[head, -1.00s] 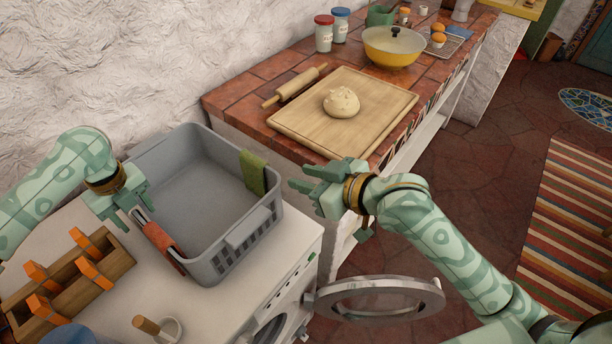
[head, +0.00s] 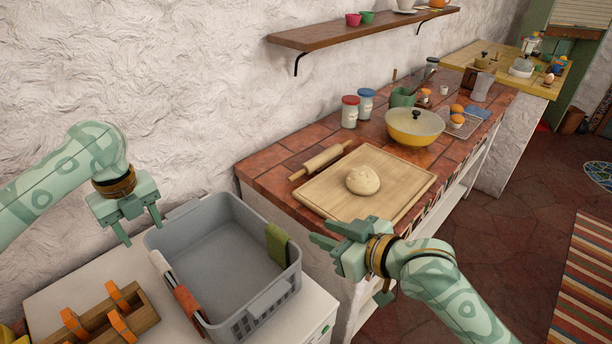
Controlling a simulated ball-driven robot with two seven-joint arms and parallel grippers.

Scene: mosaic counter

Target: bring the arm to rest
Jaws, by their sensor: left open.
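My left gripper (head: 140,232) is open and empty. Its fingers point down, above and left of the grey basket's back-left corner. My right gripper (head: 322,233) appears open and empty, with its fingers pointing left. It appears between the basket and the wooden board in the picture. The grey basket (head: 222,325) stands on the white machine top.
A wooden caddy (head: 142,318) with orange handles stands left of the basket. On the tiled counter (head: 262,167) are a board (head: 400,173) with dough (head: 362,181), a rolling pin (head: 320,160), jars and a yellow pot (head: 413,128). A shelf (head: 350,29) is on the wall.

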